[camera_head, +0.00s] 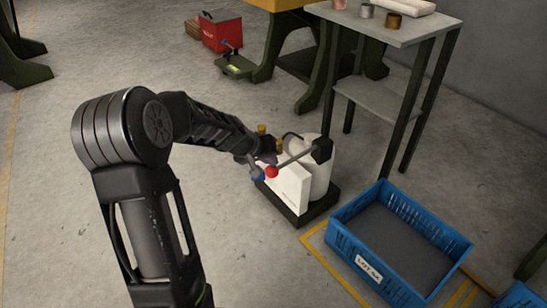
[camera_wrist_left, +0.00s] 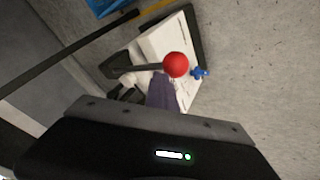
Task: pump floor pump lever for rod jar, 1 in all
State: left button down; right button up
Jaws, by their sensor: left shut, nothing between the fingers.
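The floor pump stands on a black base (camera_head: 304,216) on the concrete floor, with a white cylinder (camera_head: 318,174) and a white box (camera_head: 289,190) in front of it. Its grey lever (camera_head: 297,158) runs from a black pivot block to a red ball (camera_head: 271,172) at its free end. The ball also shows in the wrist view (camera_wrist_left: 176,64), with a blue fitting (camera_wrist_left: 200,73) beside it. My left gripper (camera_head: 258,168) is shut and empty, right by the ball. Its fingertips (camera_wrist_left: 163,88) appear just short of the ball; I cannot tell whether they touch. My right gripper is out of view.
A blue crate (camera_head: 350,246) stands on the floor right of the pump, inside yellow floor lines. A grey table (camera_head: 425,30) with small metal pieces stands behind it. A red box (camera_head: 221,32) is at the back.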

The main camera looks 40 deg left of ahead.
pick_arm(q)
jog(key=shift+s+f, duration=0.15)
jog(key=shift+f, duration=0.5)
jog(key=shift+s+f, duration=0.15)
jog(key=shift+f, duration=0.45)
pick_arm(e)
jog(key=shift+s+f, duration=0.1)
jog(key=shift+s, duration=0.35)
pick_arm(q)
jog(key=shift+a, duration=0.1)
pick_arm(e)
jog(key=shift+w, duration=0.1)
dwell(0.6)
